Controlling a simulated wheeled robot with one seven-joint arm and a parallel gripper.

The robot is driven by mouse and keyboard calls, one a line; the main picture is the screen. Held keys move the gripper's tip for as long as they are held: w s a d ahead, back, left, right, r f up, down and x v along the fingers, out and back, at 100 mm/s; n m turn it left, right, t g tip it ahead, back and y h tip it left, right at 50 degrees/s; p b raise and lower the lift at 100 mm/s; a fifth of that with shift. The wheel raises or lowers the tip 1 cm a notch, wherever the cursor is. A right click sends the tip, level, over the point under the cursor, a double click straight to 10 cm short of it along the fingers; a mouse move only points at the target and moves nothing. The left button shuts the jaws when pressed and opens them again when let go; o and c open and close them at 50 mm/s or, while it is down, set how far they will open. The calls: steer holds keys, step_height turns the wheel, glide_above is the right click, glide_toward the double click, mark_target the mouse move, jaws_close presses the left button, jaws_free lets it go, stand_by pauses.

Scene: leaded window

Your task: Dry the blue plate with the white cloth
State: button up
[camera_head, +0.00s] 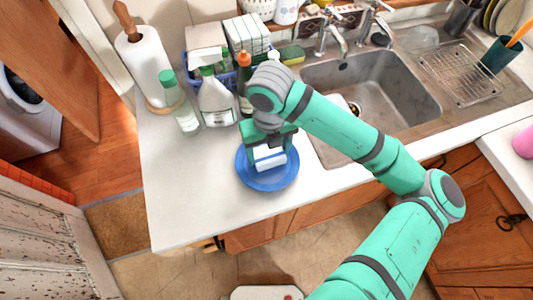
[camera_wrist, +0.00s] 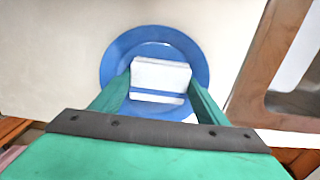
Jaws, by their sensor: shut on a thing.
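The blue plate (camera_head: 267,182) lies flat on the white counter, left of the sink, near the front edge. The white cloth (camera_head: 269,157) is a folded block over the plate's middle. My gripper (camera_head: 267,145) is above the plate and shut on the cloth. In the wrist view the cloth (camera_wrist: 160,76) sits between my two green fingers (camera_wrist: 158,97), with the blue plate (camera_wrist: 118,57) around and below it. I cannot tell whether the cloth touches the plate. Part of the plate is hidden by the cloth and my gripper.
Bottles (camera_head: 215,103) and a paper towel roll (camera_head: 145,65) stand at the counter's back left. The sink (camera_head: 375,95) with its taps is to the right, with a drying rack (camera_head: 460,72) beyond it. The counter left of the plate (camera_head: 185,190) is clear.

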steer(key=shift+s+a+f, duration=0.1)
steer(key=shift+s+a, duration=0.2)
steer(key=shift+s, duration=0.2)
steer(key=shift+s+a, duration=0.25)
steer(key=shift+s, duration=0.2)
steer(key=shift+w+d, duration=0.25)
steer(key=shift+w, duration=0.3)
steer(key=shift+w+a+r, duration=0.25)
steer(key=shift+w+a, duration=0.1)
steer(key=shift+a, duration=0.05)
steer(key=shift+s+d+f, duration=0.1)
steer(key=shift+s+d, duration=0.55)
steer(key=shift+d, duration=0.35)
steer(key=shift+w+a+f, duration=0.1)
steer(key=shift+w+a, duration=0.15)
steer(key=shift+a, duration=0.3)
steer(key=shift+w+a, duration=0.25)
steer(key=shift+a, duration=0.25)
steer(key=shift+s+d, duration=0.2)
steer(key=shift+d, duration=0.3)
steer(key=shift+s+d, duration=0.2)
steer(key=shift+d, duration=0.25)
steer(key=shift+w+a, duration=0.2)
steer(key=shift+a, duration=0.3)
steer(key=shift+d, duration=0.1)
